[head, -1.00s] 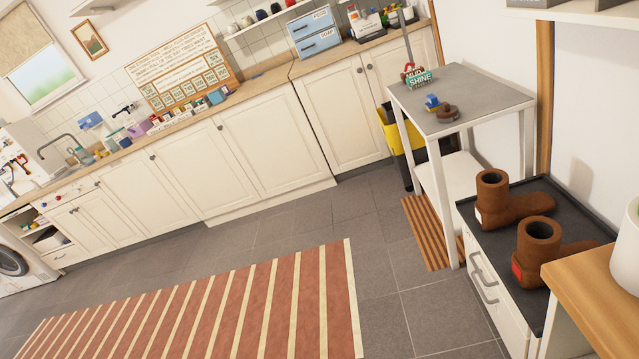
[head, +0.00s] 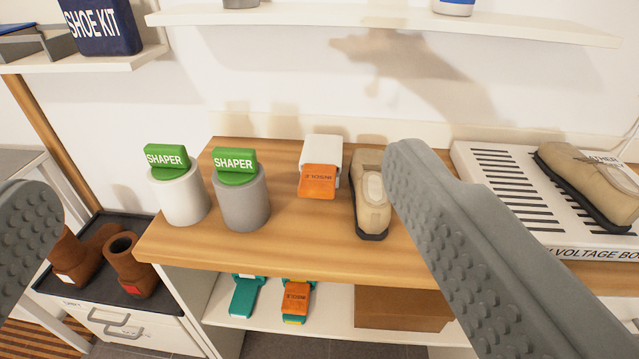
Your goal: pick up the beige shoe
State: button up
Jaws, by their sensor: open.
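A beige shoe (head: 372,192) with a dark sole stands on the wooden shelf top, its toe toward me. The right finger of my gripper (head: 215,205) covers part of the view just right of this shoe. A second beige shoe (head: 590,182) lies on a white box with dark slots at the right. My gripper is open and empty, its two grey studded fingers wide apart at the left edge and right of centre. I cannot tell how far the fingers are from the shoes in depth.
Two cups with green SHAPER blocks (head: 240,190) and an orange-and-white insole pack (head: 320,170) stand left of the near shoe. The white box (head: 490,165) is at right. Brown boots (head: 130,265) stand on a black tray at lower left. A white shelf (head: 400,18) runs above.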

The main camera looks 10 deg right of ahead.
aim_at(607, 194)
jog(key=z, duration=1.45)
